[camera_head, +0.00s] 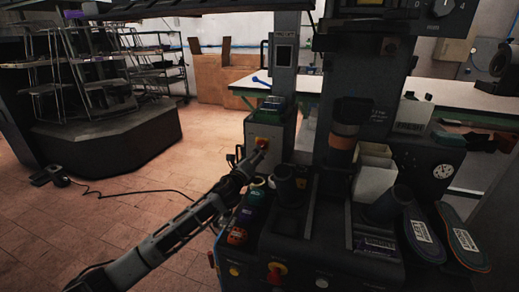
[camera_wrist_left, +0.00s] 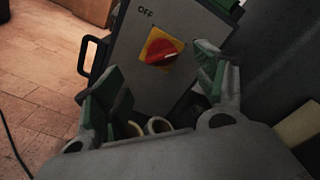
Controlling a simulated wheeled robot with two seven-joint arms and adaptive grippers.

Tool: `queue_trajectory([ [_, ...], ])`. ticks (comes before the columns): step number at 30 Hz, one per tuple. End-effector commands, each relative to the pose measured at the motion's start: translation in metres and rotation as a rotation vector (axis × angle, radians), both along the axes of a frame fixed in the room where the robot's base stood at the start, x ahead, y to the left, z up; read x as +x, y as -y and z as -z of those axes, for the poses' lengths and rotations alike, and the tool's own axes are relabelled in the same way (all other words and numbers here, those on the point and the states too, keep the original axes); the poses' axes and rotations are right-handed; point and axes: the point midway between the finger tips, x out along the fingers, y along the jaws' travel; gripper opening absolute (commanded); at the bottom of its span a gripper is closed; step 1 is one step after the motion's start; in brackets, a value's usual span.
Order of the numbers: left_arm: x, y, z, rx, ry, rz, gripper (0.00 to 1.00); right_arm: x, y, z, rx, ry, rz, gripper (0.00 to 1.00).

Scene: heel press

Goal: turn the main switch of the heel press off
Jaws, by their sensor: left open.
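The main switch is a red rotary knob on a yellow plate (camera_head: 262,143), on the front of a grey box (camera_head: 281,130) on the press's left side. In the left wrist view the red knob (camera_wrist_left: 162,51) is large and clear, with "OFF" printed above and left of it. Its handle lies roughly crosswise in that picture, not pointing at the word. My left gripper (camera_head: 253,161) is open just in front of the switch. In the left wrist view its green-padded fingers (camera_wrist_left: 160,90) are apart, with the knob beyond the gap between them and nothing held.
The press's dark body (camera_head: 355,75) stands right of the switch. Below the gripper are several coloured bottles (camera_head: 246,217) and a red stop button (camera_head: 277,272). Two insoles (camera_head: 462,247) lie at the right. A black handle (camera_wrist_left: 92,55) sticks out from the box's left side.

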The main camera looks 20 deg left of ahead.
Motion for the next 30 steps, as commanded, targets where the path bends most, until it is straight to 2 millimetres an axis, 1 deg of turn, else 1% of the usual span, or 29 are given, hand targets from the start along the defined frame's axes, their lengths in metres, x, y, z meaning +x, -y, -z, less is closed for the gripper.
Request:
queue_trajectory([
  [1, 0.005, 0.0, 0.0, 0.0, 0.001, 0.0, 0.71, 0.0, -0.001, 0.004, 0.004, 0.002, 0.001, 0.4],
  [8, 0.023, 0.001, 0.0, -0.001, 0.001, 0.0, 0.71, 0.001, -0.003, 0.014, 0.021, 0.021, 0.009, 0.4],
  [16, 0.045, 0.002, 0.0, 0.0, 0.001, -0.001, 0.71, -0.003, -0.006, 0.029, 0.043, 0.032, 0.019, 0.4],
  [22, 0.062, 0.003, 0.0, -0.001, 0.001, 0.0, 0.71, -0.001, -0.008, 0.041, 0.059, 0.048, 0.028, 0.4],
  [30, 0.082, 0.004, 0.0, 0.0, 0.001, 0.0, 0.71, 0.003, -0.011, 0.05, 0.081, 0.078, 0.04, 0.4],
])
